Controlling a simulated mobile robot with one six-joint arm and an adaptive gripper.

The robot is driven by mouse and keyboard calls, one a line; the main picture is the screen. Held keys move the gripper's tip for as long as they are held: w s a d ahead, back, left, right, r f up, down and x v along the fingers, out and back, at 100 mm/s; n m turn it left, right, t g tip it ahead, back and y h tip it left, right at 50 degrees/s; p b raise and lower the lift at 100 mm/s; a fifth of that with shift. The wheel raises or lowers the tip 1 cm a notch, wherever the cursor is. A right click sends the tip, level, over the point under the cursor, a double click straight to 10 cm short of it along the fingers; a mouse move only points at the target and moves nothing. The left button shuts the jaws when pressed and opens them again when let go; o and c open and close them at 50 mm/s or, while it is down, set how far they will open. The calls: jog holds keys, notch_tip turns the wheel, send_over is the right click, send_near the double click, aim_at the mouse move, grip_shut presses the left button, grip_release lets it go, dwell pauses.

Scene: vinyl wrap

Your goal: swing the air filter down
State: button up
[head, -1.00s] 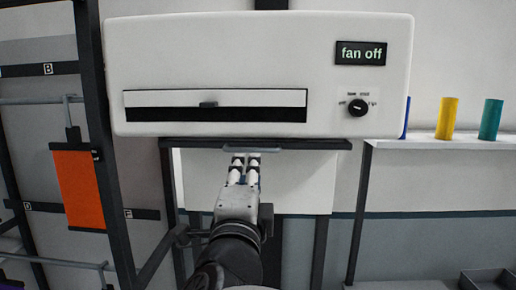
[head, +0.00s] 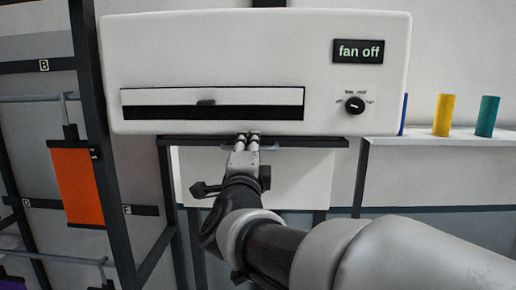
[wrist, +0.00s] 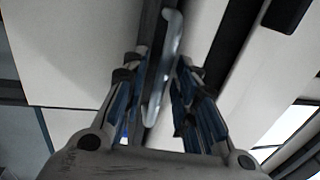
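The white hood unit (head: 220,55) has a dark flat panel edge (head: 320,142) along its underside, which seems to be the air filter; it looks level and raised. A grey bar handle (head: 270,148) shows at that edge, partly hidden by my gripper (head: 247,137). In the wrist view the handle (wrist: 165,70) runs between the two fingers of my gripper (wrist: 162,78). The fingers are apart, one on each side of the bar, with a gap visible. I cannot tell whether either finger touches it.
The display (head: 358,51) reads "fan off", above a black knob (head: 355,104). A slot with a small tab (head: 205,102) is on the front. An orange sheet (head: 72,185) hangs left on a dark rack. Yellow (head: 444,115) and teal (head: 487,116) rolls stand on the right shelf (head: 440,146).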

grip_shut()
dwell(0.3)
dwell(0.3)
